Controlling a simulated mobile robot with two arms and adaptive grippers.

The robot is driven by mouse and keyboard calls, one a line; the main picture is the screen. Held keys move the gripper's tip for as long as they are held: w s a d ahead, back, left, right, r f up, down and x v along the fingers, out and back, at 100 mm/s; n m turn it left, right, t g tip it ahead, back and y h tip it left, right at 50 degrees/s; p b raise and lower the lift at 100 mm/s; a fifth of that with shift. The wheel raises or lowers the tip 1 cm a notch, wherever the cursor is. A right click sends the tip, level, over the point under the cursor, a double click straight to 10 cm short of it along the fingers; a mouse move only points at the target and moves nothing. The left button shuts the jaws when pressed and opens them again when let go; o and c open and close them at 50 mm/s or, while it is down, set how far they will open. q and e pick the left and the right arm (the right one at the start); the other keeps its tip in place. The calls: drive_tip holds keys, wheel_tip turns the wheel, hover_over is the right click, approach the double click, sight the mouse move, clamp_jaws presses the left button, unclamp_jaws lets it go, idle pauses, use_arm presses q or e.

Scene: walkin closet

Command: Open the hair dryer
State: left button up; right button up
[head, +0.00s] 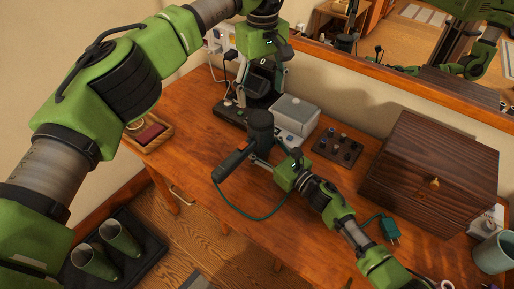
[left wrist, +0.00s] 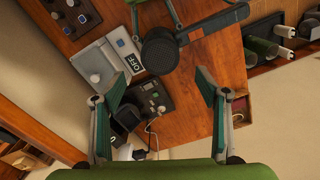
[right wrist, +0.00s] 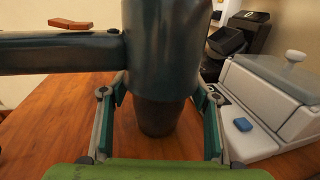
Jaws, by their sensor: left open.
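The hair dryer (head: 260,125) is dark, with its barrel upright and its handle (head: 232,163) reaching out sideways, with an orange part on it. My right gripper (head: 268,160) has its fingers on both sides of the barrel; in the right wrist view the barrel (right wrist: 165,55) stands between them. It also shows in the left wrist view (left wrist: 160,52), beyond the left fingertips. A green cord hangs from the handle. My left gripper (head: 262,80) is open and empty, behind and above the dryer; its spread fingers show in the left wrist view (left wrist: 155,95).
A grey lidded box (head: 295,112), with an OFF label in the left wrist view, stands behind the dryer. A black panel with knobs (head: 337,147) and a dark wooden chest (head: 430,175) are to the right. A green plug (head: 389,229) lies near the front. The left tabletop is mostly clear.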

sight(261, 118)
clamp_jaws()
use_arm(q)
drive_tip(key=shift+f, duration=4)
